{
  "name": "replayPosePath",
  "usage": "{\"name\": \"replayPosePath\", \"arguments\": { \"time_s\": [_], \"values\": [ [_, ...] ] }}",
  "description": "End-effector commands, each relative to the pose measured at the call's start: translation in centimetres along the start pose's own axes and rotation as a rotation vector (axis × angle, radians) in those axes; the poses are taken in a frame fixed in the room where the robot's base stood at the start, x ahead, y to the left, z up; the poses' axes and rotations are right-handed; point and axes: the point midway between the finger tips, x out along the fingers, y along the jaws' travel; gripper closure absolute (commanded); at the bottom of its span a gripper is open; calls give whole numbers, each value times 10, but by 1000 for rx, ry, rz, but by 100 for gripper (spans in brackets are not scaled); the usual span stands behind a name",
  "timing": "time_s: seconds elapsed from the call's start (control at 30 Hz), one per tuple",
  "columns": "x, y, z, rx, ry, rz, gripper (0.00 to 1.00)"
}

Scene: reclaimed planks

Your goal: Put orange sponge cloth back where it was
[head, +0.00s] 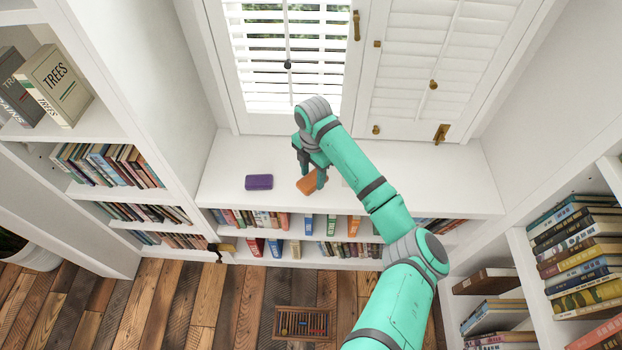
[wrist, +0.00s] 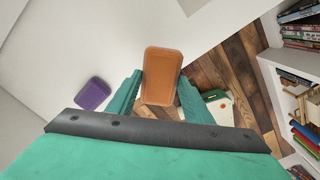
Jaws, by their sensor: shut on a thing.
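The orange sponge cloth (head: 306,186) is a rounded block held between the fingers of my gripper (head: 313,176), above or at the white window-seat top (head: 410,180).
Bookshelves (head: 300,238) full of books run under the front edge of the white top. Window shutters (head: 290,55) stand behind it. A wooden framed item with coloured rows (head: 303,322) lies on the plank floor. The top is clear to the right of my arm.

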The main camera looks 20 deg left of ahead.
Motion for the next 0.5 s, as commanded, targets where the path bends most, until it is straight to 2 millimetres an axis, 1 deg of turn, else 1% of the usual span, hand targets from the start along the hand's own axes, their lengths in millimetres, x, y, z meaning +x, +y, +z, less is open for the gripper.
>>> {"name": "replayPosePath", "arguments": {
  "time_s": [0.03, 0.2, 0.3, 0.5],
  "values": [
    [11, 5, 4, 1, 2, -5, 72],
    [34, 22, 15, -3, 0, -2, 72],
    [41, 29, 17, -5, 1, -2, 72],
    [50, 34, 20, -7, 1, -2, 72]
  ]
}}
